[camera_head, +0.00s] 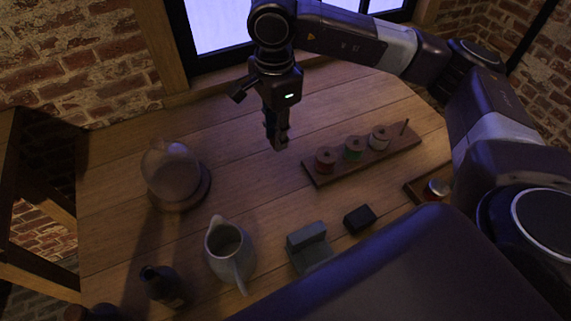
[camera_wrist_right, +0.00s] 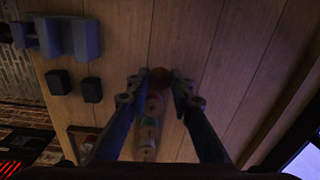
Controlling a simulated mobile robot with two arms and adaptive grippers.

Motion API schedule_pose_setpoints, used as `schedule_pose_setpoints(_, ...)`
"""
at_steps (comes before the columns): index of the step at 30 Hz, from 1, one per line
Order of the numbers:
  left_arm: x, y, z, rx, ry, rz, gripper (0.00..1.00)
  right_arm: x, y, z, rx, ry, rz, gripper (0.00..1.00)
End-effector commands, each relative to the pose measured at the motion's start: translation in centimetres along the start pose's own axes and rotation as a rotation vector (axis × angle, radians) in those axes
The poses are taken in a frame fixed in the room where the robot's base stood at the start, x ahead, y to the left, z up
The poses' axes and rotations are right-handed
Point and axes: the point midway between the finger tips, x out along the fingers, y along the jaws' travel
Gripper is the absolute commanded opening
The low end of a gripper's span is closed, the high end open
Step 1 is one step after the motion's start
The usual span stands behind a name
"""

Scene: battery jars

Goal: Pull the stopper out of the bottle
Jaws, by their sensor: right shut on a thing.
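My right gripper (camera_head: 279,140) points down above the middle of the wooden table, left of the spool rack. In the right wrist view its fingertips (camera_wrist_right: 160,80) are closed around a small round brown thing, which looks like the stopper (camera_wrist_right: 160,76). A dark bottle (camera_head: 163,287) stands at the front left of the table, well apart from the right gripper. Its mouth is dim, so details there are hard to tell. My left gripper is not in view.
A glass dome (camera_head: 172,170) on a round base stands at the left. A grey pitcher (camera_head: 228,255) is beside the bottle. A rack (camera_head: 318,178) holds three spools. The table's back left is clear.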

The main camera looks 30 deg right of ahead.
Motion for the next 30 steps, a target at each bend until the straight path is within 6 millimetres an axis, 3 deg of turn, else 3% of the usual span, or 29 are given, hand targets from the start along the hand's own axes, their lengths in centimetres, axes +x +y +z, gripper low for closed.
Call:
schedule_pose_setpoints(3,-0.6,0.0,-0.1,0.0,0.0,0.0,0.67,-0.4,-1.3,-0.8,0.276,-0.001,0.01,0.0)
schedule_pose_setpoints(9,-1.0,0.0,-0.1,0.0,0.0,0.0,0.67,-0.6,-2.7,-1.9,0.652,0.004,0.026,0.0)
schedule_pose_setpoints(17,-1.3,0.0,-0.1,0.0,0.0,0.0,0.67,-0.2,-3.3,-2.5,0.862,0.01,0.039,0.0)
schedule_pose_setpoints(20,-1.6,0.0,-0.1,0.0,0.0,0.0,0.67,1.4,-3.2,-2.6,0.874,0.013,0.042,0.0)
schedule_pose_setpoints(30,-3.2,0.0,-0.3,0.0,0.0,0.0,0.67,10.3,-2.8,-2.5,0.872,0.012,0.043,0.0)
